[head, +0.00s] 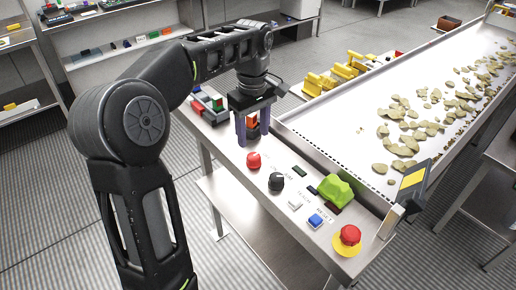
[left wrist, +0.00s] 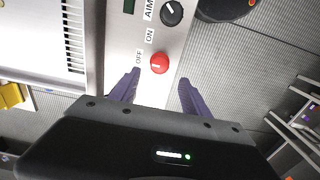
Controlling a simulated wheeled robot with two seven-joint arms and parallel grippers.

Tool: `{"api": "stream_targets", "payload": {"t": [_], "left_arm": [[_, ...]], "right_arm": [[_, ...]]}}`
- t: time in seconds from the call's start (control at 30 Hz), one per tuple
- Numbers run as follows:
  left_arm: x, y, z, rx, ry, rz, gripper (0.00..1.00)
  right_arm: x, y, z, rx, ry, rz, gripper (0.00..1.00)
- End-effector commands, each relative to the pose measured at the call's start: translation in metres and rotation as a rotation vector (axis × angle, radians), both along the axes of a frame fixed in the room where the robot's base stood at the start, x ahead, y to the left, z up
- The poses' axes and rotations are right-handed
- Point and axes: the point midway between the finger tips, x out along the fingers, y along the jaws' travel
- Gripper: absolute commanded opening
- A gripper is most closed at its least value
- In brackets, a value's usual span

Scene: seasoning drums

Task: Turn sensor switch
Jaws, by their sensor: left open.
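A console panel (head: 300,202) carries the controls. A round red knob or button (head: 253,160) sits near its far end; it also shows in the left wrist view (left wrist: 159,63), just beyond the fingertips, beside OFF and ON labels. I cannot read which is the sensor switch. My left gripper (head: 252,138) points down, open, above the panel just behind the red knob, apart from it; its purple fingers also show in the left wrist view (left wrist: 160,88).
A blue button (head: 316,221), a white button (head: 295,204), a red emergency stop on a yellow base (head: 348,236) and a green lump (head: 336,191) are on the panel. A conveyor tray (head: 395,105) with chips runs along its right. Coloured blocks (head: 210,103) lie behind the gripper.

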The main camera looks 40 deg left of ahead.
Motion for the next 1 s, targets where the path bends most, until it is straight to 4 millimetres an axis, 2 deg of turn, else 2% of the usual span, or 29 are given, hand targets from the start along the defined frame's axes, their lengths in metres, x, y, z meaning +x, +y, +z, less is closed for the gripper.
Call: {"api": "stream_targets", "payload": {"t": [0.27, 0.37, 0.73, 1.0], "left_arm": [[0.000, 0.000, -0.005, 0.000, 0.000, -0.001, 0.55], [0.000, 0.000, -0.015, 0.000, 0.002, -0.001, 0.55], [0.000, 0.000, -0.068, -0.002, 0.002, -0.001, 0.55], [0.000, 0.000, -0.079, 0.000, -0.001, -0.002, 0.55]], "right_arm": [[0.000, 0.000, 0.001, 0.000, 0.000, 0.000, 0.00], [0.000, 0.000, 0.002, 0.000, 0.000, 0.000, 0.00], [-0.001, -0.001, 0.009, -0.003, 0.003, -0.001, 0.00], [-0.001, -0.001, 0.010, -0.003, 0.004, -0.002, 0.00]]}}
